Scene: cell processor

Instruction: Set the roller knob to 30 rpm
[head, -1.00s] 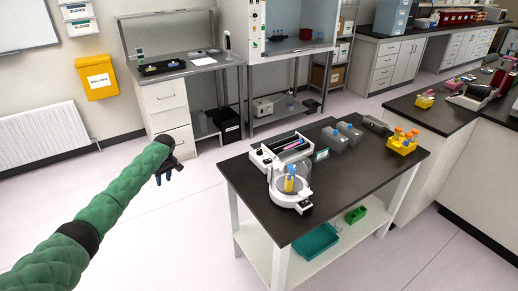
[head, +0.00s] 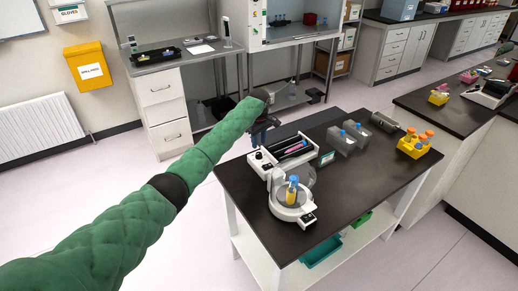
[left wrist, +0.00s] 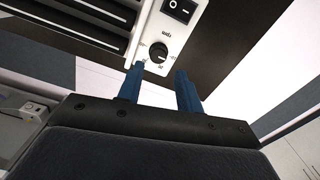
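The tube roller (head: 262,161) is a white unit with dark rollers and a pink tube, at the back left of the black-topped table. In the left wrist view its white end panel (left wrist: 190,35) carries a rocker switch (left wrist: 180,10) and the round black roller knob (left wrist: 158,53), with small scale marks around it. The knob's exact setting is too small to read. My left gripper (left wrist: 160,73) is open and empty. Its two blue fingertips are just short of the knob, one to each side; I see no contact. In the head view the gripper (head: 262,130) is partly hidden by my arm.
On the black table (head: 345,190) stand a round white centrifuge (head: 292,212) with a clear lid, grey boxes (head: 350,138) and a yellow tube rack (head: 413,150). The table's front right is clear. A drawer bench (head: 160,100) stands behind at left.

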